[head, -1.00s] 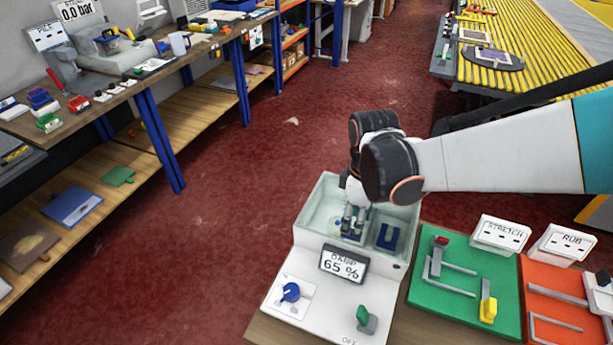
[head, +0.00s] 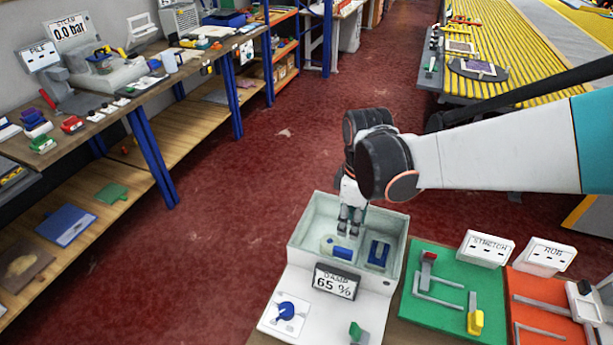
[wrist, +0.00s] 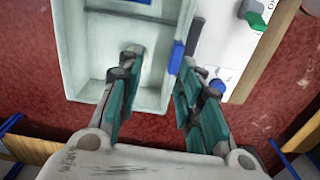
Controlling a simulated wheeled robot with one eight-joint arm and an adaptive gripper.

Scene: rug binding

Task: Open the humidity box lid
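The humidity box (head: 301,235) is a pale box with a "DAMP 65 %" display (head: 335,281) at its front. Its inside shows from above, with a blue piece (head: 378,253) at the right and a blue and pale piece (head: 343,253) near the middle. I cannot tell whether a clear lid covers it. My gripper (head: 350,228) points down over the box. In the wrist view my gripper (wrist: 158,92) is open, its fingers apart with nothing between them. A blue part (wrist: 177,57) shows by the right finger; whether they touch is unclear.
A blue knob (head: 286,311) and a green switch (head: 356,331) sit on the box's front panel. Green (head: 440,292) and orange (head: 545,300) boards with levers lie to the right. A bench (head: 165,85) stands left. Red floor lies behind the box.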

